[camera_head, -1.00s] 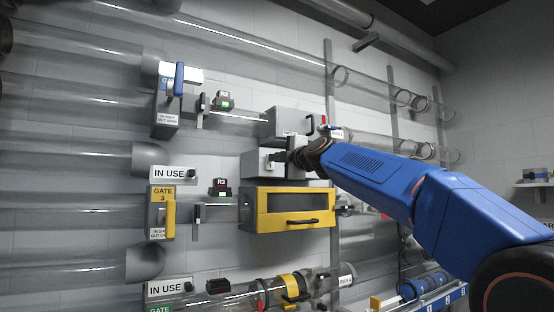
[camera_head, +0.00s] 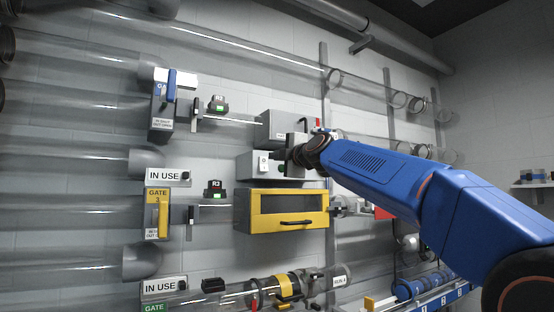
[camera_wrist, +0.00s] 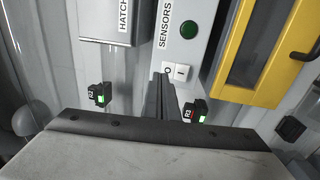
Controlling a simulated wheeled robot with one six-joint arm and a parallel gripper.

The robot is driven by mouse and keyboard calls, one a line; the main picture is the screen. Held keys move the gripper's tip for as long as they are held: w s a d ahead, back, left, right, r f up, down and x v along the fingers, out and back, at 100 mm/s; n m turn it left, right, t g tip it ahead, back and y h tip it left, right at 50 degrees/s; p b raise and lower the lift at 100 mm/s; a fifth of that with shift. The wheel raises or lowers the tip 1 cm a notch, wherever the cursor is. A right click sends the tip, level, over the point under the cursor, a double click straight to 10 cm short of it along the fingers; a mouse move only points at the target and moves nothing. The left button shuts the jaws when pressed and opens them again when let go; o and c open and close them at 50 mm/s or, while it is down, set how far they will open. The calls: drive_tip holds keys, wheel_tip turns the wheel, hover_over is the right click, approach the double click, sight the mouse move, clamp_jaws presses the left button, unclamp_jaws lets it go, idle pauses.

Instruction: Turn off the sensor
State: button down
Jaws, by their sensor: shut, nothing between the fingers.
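The grey SENSORS box (camera_head: 300,170) is on the wall above the yellow-framed box. It carries a white rocker switch marked O and I (camera_wrist: 176,71), also in the head view (camera_head: 263,163), and a green round lamp (camera_wrist: 189,30). My gripper (camera_wrist: 161,80) is shut and empty, its tips close beside the switch in the wrist view; contact cannot be told. In the head view my gripper (camera_head: 288,155) is in front of the box, right of the switch. Sensor R2 (camera_head: 218,104) and sensor R3 (camera_head: 213,189) show green lights, also in the wrist view (camera_wrist: 100,94).
The grey HATCH box (camera_wrist: 108,18) is beside the SENSORS box. The yellow-framed box (camera_head: 288,209) with a black handle is just below it. Clear tubes run along the wall.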

drive_tip(key=r+v, duration=0.2)
drive_tip(key=v, duration=0.7)
drive_tip(key=shift+s, duration=0.15)
idle(0.4)
drive_tip(key=s+d+f+m+g+h, duration=0.2)
drive_tip(key=s+d+f+m, duration=0.3)
drive_tip(key=f, duration=0.6)
drive_tip(key=s+d+f+m+g+h, duration=0.2)
drive_tip(key=s+d+f+m, duration=0.2)
drive_tip(key=s+d+f, duration=0.55)
drive_tip(key=s+d+f+m+g+h, duration=0.2)
drive_tip(key=s+d+f+m, duration=0.15)
drive_tip(key=f, duration=0.95)
drive_tip(key=s+d+f+m+g+h, duration=0.1)
drive_tip(key=s+d+f+m, duration=0.3)
drive_tip(key=s+f, duration=0.4)
drive_tip(key=s+d+f+m+g+h, duration=0.2)
drive_tip(key=s+d+f+m, duration=0.2)
drive_tip(key=s+f, duration=0.4)
drive_tip(key=s+d+f+m+g+h, duration=0.1)
drive_tip(key=s+d+f+m, duration=0.3)
drive_tip(key=s+f, duration=0.5)
wheel_tip(320, 180, down, 6)
drive_tip(key=shift+d+g+h, duration=0.4)
drive_tip(key=shift+d+g, duration=0.05)
drive_tip(key=shift+g, duration=0.15)
